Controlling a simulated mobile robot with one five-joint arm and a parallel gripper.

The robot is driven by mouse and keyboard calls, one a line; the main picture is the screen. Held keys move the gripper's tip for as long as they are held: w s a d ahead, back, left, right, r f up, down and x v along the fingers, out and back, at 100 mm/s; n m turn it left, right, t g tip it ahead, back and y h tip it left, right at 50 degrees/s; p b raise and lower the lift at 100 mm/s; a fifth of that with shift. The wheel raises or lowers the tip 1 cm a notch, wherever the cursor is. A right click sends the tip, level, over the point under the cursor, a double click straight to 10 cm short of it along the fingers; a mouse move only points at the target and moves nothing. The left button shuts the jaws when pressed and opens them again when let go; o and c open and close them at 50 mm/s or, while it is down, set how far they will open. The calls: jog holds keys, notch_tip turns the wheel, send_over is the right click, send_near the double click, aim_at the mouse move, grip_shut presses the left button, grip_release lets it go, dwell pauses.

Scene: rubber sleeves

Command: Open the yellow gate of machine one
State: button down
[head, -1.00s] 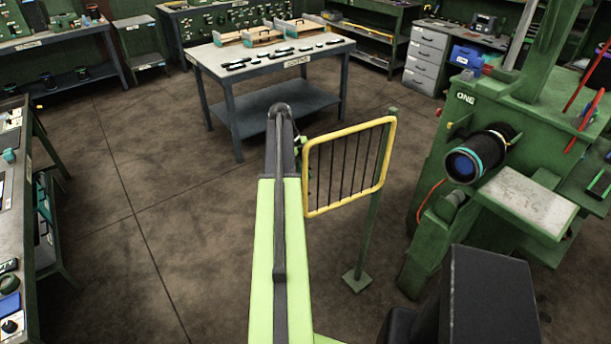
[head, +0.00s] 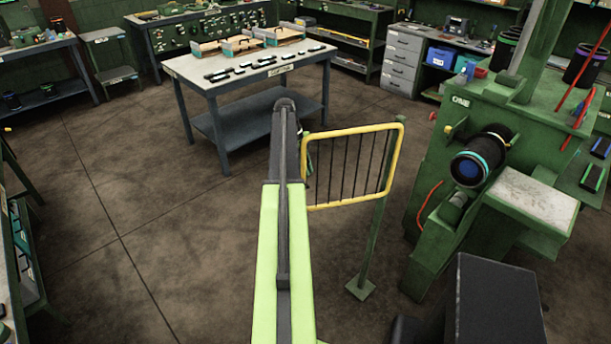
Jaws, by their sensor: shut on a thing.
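The yellow gate (head: 397,165) is a rounded yellow frame with dark upright bars, in the middle of the head view. It hangs on a green post (head: 371,240) near its right end and stands out to the left, away from machine one (head: 458,128). My arm reaches forward, and my gripper (head: 306,158) is at the gate's left edge, mostly hidden behind the arm's end. It is shut on the gate's left edge; the fingertips themselves are hard to make out. Machine one is green, with "ONE" on its front and a dark cylinder with a teal ring.
A grey table (head: 200,88) with trays and dark parts stands behind the gate. A pale-topped block (head: 530,200) juts from the machine at the right. Benches line the left side and back. The floor (head: 180,240) left of my arm is clear.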

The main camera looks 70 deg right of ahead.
jog(key=shift+w+d+m, duration=0.2)
jog(key=shift+d+m, duration=0.1)
jog(key=shift+d, duration=0.4)
jog(key=c, duration=1.7)
grip_release()
jog(key=shift+c, duration=0.2)
jog(key=p+v, duration=1.6)
jog(key=v, duration=0.1)
jog(key=shift+d+r, duration=0.1)
jog(key=shift+r, duration=0.15)
